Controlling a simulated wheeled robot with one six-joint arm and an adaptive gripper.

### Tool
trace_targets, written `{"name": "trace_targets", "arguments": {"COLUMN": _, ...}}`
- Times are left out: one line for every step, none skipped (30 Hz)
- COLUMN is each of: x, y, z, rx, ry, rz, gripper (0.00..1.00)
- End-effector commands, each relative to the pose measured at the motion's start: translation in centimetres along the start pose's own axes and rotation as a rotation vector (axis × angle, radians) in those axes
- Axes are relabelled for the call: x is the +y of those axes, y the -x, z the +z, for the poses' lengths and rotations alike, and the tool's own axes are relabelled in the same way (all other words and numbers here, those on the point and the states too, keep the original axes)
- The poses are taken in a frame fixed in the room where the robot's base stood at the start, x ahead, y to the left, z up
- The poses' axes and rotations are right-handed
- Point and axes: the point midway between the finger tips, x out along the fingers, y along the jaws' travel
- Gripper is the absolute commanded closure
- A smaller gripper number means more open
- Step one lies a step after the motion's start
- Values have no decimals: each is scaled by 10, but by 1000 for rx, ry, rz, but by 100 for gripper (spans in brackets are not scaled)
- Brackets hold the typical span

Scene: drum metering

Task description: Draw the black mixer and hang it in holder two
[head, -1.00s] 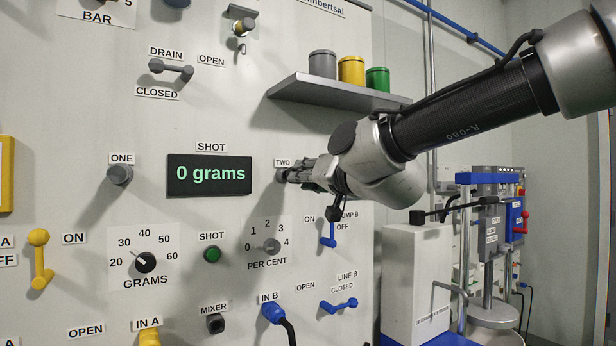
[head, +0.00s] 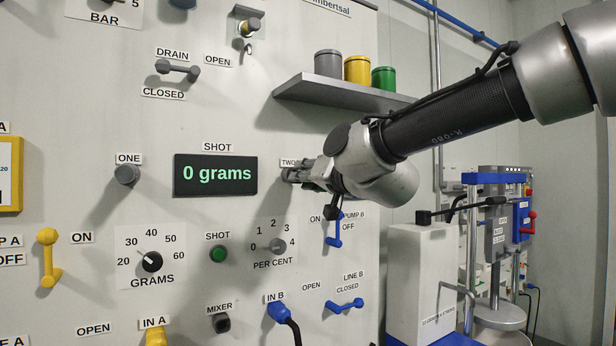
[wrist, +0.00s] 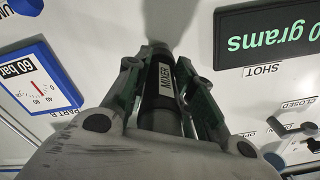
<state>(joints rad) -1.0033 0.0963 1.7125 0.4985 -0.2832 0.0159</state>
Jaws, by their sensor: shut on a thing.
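The black mixer (wrist: 152,92) with a white MIXER label is between the fingers of my gripper (wrist: 160,68) in the wrist view. My gripper is shut on it, and the mixer's far end points at the panel. In the head view my gripper (head: 303,176) is at the panel, right beside the TWO label (head: 289,162). It covers holder two, so I cannot tell whether the mixer touches or sits in the holder. Holder one (head: 127,174) is a grey round knob under the ONE label. A dark fitting (head: 221,323) is under the panel's MIXER label.
The shot display (head: 216,174) reads 0 grams, left of my gripper. A shelf (head: 340,89) with grey, yellow and green cans is above it. The blue pump B lever (head: 336,230) and per cent dial (head: 277,246) are below. A white cabinet (head: 422,275) stands lower right.

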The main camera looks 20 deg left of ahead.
Motion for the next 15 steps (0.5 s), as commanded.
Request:
{"name": "trace_targets", "arguments": {"x": 0, "y": -1, "z": 0, "rx": 0, "ry": 0, "rz": 0, "gripper": 100}}
{"name": "trace_targets", "arguments": {"x": 0, "y": -2, "z": 0, "rx": 1, "ry": 0, "rz": 0, "gripper": 100}}
{"name": "trace_targets", "arguments": {"x": 0, "y": -3, "z": 0, "rx": 1, "ry": 0, "rz": 0, "gripper": 100}}
{"name": "trace_targets", "arguments": {"x": 0, "y": -3, "z": -1, "rx": 1, "ry": 0, "rz": 0, "gripper": 100}}
{"name": "trace_targets", "arguments": {"x": 0, "y": -4, "z": -1, "rx": 1, "ry": 0, "rz": 0, "gripper": 100}}
{"name": "trace_targets", "arguments": {"x": 0, "y": -4, "z": -1, "rx": 1, "ry": 0, "rz": -1, "gripper": 70}}
{"name": "trace_targets", "arguments": {"x": 0, "y": -4, "z": -1, "rx": 1, "ry": 0, "rz": -1, "gripper": 65}}
{"name": "trace_targets", "arguments": {"x": 0, "y": -4, "z": -1, "rx": 1, "ry": 0, "rz": -1, "gripper": 59}}
{"name": "trace_targets", "arguments": {"x": 0, "y": -4, "z": -1, "rx": 1, "ry": 0, "rz": 0, "gripper": 52}}
{"name": "trace_targets", "arguments": {"x": 0, "y": -4, "z": -1, "rx": 1, "ry": 0, "rz": -1, "gripper": 50}}
{"name": "trace_targets", "arguments": {"x": 0, "y": -4, "z": 0, "rx": 1, "ry": 0, "rz": 0, "gripper": 50}}
{"name": "trace_targets", "arguments": {"x": 0, "y": -4, "z": 0, "rx": 1, "ry": 0, "rz": 0, "gripper": 50}}
{"name": "trace_targets", "arguments": {"x": 0, "y": -4, "z": 0, "rx": 1, "ry": 0, "rz": 0, "gripper": 50}}
{"name": "trace_targets", "arguments": {"x": 0, "y": -4, "z": 0, "rx": 1, "ry": 0, "rz": 0, "gripper": 50}}
{"name": "trace_targets", "arguments": {"x": 0, "y": -4, "z": 0, "rx": 1, "ry": 0, "rz": 0, "gripper": 50}}
